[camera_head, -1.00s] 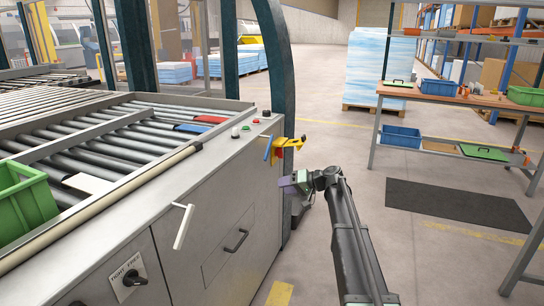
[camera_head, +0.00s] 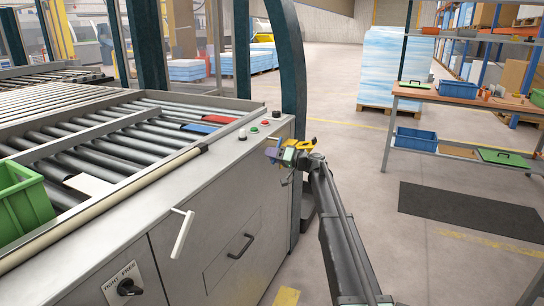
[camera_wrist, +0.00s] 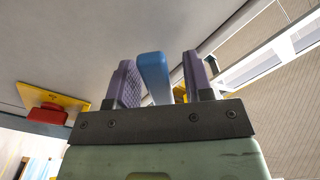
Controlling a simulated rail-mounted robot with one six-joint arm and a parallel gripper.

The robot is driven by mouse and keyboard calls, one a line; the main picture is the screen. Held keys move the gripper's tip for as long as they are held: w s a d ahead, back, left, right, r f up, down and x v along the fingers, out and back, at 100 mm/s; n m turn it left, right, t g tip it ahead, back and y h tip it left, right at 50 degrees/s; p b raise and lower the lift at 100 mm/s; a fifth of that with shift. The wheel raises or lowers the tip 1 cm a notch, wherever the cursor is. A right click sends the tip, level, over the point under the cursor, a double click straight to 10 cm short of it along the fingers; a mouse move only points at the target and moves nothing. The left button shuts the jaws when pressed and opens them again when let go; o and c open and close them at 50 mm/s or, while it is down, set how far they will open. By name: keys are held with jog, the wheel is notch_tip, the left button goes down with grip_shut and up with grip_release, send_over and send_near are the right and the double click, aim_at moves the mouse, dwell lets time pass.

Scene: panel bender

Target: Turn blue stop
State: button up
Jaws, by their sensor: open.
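A blue lever (camera_wrist: 154,76) stands between the two purple fingers of my gripper (camera_wrist: 158,80) in the wrist view. The fingers are open, with the lever nearer the left one and a gap to the right one. In the head view my gripper (camera_head: 273,152) is at the machine's right end, in front of the yellow bracket (camera_head: 303,146), and hides most of the lever. A blue stop piece (camera_head: 197,128) also lies on the rollers, well left of my gripper.
A red stop piece (camera_head: 216,119) lies beyond the blue one. Buttons (camera_head: 265,123) sit on the machine's corner. A white handle (camera_head: 182,233) juts from its front. A yellow plate with a red knob (camera_wrist: 47,113) is left in the wrist view.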

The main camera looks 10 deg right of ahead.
jog(key=shift+w+a, duration=0.15)
jog(key=shift+a, duration=0.05)
grip_shut()
dwell(0.3)
